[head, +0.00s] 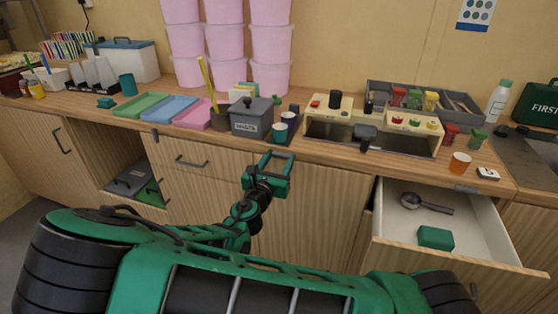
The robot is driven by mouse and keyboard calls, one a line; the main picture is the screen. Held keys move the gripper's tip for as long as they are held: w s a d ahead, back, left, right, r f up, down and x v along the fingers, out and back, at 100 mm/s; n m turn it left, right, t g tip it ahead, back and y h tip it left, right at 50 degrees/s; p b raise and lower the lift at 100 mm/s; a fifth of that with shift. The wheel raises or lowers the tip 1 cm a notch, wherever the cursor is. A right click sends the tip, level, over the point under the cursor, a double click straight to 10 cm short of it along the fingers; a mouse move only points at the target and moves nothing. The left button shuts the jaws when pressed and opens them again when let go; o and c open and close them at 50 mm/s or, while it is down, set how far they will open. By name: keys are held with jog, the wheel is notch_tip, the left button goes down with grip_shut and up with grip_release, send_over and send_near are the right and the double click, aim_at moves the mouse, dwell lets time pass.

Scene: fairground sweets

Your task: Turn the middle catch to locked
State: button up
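My gripper (278,158) is green and dark, in front of the counter's front edge near the middle of the head view. Its two fingers stand apart with nothing between them. I cannot pick out the middle catch for certain. A cream control box (318,128) stands on the counter to the right of my gripper. It carries a black knob (335,99), a dark grey fitting (365,133) at its front middle and several small coloured buttons on its right part. Any locked or unlocked marks are too small to read. My gripper is apart from the box.
An open drawer (384,221) with a ladle (425,203) and a green block (435,238) juts out at right. A grey lidded box (251,117), coloured trays (168,108) and stacked pink tubs (225,45) stand on the counter. An orange cup (460,163) is near the front edge.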

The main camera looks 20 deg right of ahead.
jog(key=shift+d, duration=0.3)
jog(key=shift+a, duration=0.2)
jog(key=shift+f, duration=0.1)
jog(key=shift+m, duration=0.3)
jog(key=m, duration=0.3)
jog(key=shift+f+m, duration=0.35)
jog(key=shift+m, duration=0.05)
jog(key=m, duration=0.4)
jog(key=shift+a+f+m, duration=0.15)
jog(key=shift+f+m, duration=0.15)
jog(key=shift+f, duration=0.05)
jog(key=m, duration=0.4)
jog(key=shift+w+a+f, duration=0.15)
jog(key=shift+f, duration=0.15)
jog(key=shift+w+a+f+m, duration=0.1)
jog(key=shift+a+m, duration=0.05)
jog(key=shift+m, duration=1.1)
jog(key=shift+w+a+f+m, duration=0.1)
jog(key=shift+m, duration=1.15)
